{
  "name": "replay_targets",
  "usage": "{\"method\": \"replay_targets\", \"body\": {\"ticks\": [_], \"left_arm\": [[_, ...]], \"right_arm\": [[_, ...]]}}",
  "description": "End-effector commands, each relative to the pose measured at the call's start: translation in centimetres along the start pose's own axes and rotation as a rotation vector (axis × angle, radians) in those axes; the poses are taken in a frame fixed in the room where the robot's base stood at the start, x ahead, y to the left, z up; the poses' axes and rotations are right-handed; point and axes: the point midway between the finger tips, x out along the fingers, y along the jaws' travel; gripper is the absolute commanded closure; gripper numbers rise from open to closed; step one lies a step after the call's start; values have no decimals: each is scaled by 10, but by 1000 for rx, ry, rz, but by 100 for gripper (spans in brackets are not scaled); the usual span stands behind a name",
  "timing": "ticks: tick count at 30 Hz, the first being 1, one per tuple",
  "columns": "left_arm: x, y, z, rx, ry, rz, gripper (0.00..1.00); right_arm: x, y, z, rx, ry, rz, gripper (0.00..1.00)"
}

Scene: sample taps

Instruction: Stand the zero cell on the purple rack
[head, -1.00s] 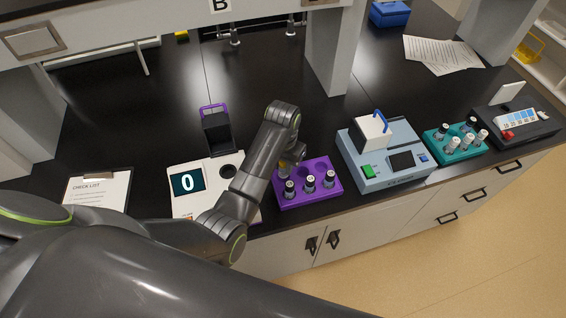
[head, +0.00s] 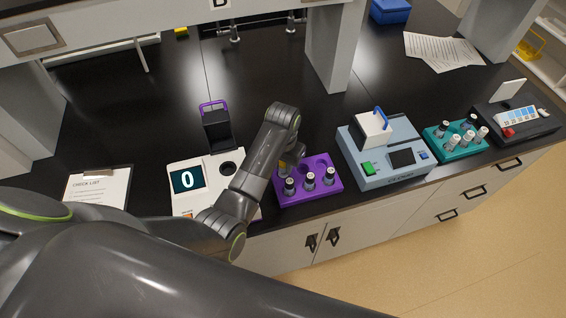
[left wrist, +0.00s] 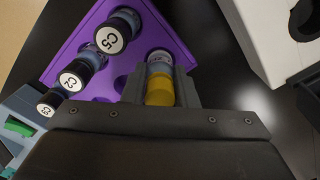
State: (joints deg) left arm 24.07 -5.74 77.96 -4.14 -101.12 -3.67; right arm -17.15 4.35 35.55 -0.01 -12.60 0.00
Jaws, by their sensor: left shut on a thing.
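The purple rack (head: 300,202) stands near the bench's front edge in the head view, with three dark vials along its front row. My left gripper (left wrist: 160,88) is shut on a cell with a yellow band (left wrist: 160,92), taken as the zero cell. The cell is over or in the rack's left back corner; I cannot tell whether it is seated. In the head view my arm hides most of the gripper. My right gripper is not seen.
A white reader (head: 188,181) showing 0, its dark lid (head: 217,130) raised, stands left of the rack. A blue-grey machine (head: 385,178) stands close on the right. Farther right is a teal rack (head: 437,143) with several vials.

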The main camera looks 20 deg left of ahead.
Motion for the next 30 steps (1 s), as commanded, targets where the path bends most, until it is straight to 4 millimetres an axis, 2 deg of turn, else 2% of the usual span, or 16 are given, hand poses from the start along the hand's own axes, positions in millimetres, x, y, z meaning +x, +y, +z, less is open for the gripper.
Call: {"method": "replay_targets", "body": {"ticks": [15, 25, 26, 30], "left_arm": [[14, 0, 0, 0, -1, 0, 89], [15, 0, 0, 0, 0, 0, 89], [15, 0, 0, 0, 1, 0, 70], [15, 0, 0, 0, 1, 0, 52]], "right_arm": [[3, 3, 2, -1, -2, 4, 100], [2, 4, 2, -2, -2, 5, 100], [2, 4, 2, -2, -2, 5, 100], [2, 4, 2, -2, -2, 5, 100]]}}
